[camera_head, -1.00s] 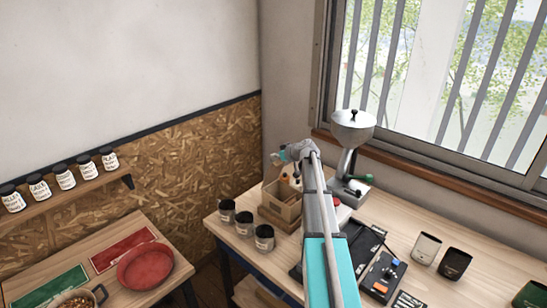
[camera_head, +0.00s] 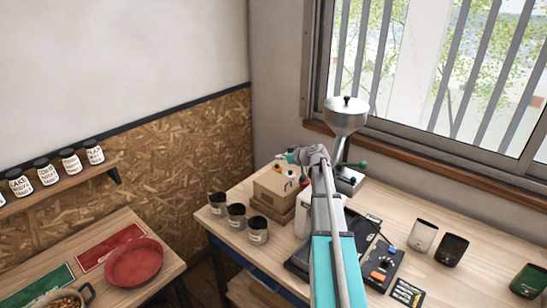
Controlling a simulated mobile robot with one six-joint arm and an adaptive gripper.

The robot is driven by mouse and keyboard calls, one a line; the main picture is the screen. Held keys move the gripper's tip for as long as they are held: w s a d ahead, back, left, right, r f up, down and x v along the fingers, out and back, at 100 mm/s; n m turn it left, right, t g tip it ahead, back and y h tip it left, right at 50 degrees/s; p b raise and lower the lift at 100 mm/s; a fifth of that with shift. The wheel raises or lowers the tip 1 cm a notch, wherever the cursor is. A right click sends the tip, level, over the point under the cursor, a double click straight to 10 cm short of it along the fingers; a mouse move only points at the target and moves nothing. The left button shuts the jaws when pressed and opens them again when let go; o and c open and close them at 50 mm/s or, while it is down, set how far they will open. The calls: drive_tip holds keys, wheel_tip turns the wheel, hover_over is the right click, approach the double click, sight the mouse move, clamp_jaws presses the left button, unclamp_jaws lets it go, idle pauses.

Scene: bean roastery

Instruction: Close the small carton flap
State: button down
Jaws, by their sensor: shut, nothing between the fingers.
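The small tan carton (camera_head: 268,192) stands on the table beside the wall corner, on top of a browner box or base (camera_head: 272,213). Its top looks covered by a flat flap (camera_head: 274,178); whether the flap lies fully flush I cannot tell at this size. My gripper (camera_head: 291,174) is shut and empty, small in the picture, at the carton's top right. My wrist and arm hide part of the carton's right side. Whether the fingers touch the flap I cannot tell.
Several dark-topped jars (camera_head: 237,215) stand left of the carton. A grinder with a metal hopper (camera_head: 346,117) stands behind my arm.

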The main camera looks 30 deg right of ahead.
drive_tip(key=shift+s+d+f, duration=0.15)
drive_tip(key=shift+s+f, duration=0.25)
drive_tip(key=shift+s, duration=0.05)
drive_tip(key=shift+w+b, duration=0.1)
drive_tip(key=shift+b, duration=0.2)
drive_tip(key=shift+w+a+f+b, duration=0.2)
drive_tip(key=shift+w+f+b, duration=0.1)
drive_tip(key=shift+w+f, duration=0.15)
drive_tip(key=shift+w, duration=0.1)
drive_tip(key=shift+r, duration=0.1)
idle(0.5)
